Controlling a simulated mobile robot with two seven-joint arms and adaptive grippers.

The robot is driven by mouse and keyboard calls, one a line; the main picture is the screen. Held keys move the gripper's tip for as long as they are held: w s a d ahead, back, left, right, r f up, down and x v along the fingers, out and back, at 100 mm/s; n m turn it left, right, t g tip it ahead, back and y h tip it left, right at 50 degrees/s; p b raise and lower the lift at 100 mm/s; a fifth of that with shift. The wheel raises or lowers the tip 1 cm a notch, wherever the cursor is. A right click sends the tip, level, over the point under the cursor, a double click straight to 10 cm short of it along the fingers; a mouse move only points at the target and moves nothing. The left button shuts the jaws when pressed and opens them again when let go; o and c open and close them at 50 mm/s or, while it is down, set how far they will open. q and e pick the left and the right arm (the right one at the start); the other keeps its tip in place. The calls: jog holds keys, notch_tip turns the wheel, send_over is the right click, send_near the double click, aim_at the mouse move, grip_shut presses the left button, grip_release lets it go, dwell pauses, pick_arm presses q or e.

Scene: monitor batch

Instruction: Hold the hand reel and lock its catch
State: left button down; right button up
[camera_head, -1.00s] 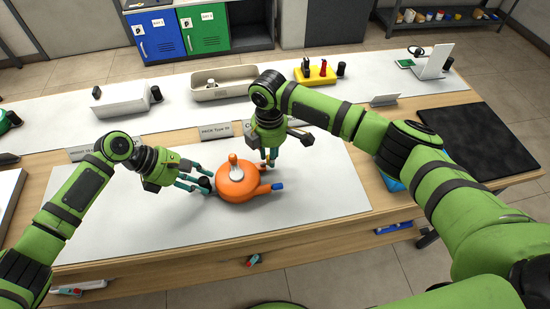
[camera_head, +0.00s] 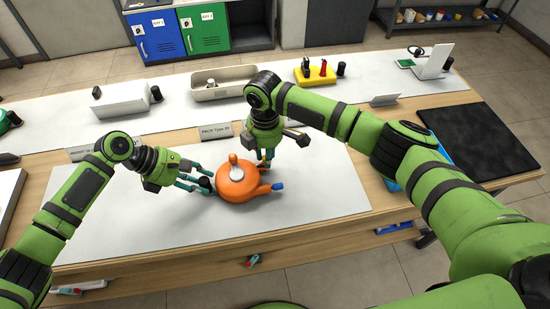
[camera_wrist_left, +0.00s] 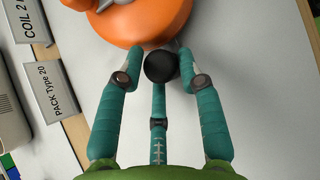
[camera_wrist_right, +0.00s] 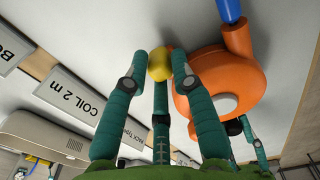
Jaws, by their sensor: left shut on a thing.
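My right gripper (camera_head: 265,163) points down at the reel's far right side. In the right wrist view, a yellow knob (camera_wrist_right: 160,64) at the reel's edge sits between its fingertips. Whether these fingers press on it cannot be told.
Label signs, one reading PACK Type 20 (camera_head: 216,132), stand behind the mat. A beige tray (camera_head: 222,83), a white box (camera_head: 121,101) and a yellow holder (camera_head: 315,76) stand farther back. A dark pad (camera_head: 478,142) lies at the right. The mat (camera_head: 320,195) is clear right of the reel.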

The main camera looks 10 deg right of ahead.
jog(key=o, duration=0.5)
jog(key=shift+c, duration=0.2)
jog(key=shift+r, duration=0.1)
notch_tip(320, 180, up, 12)
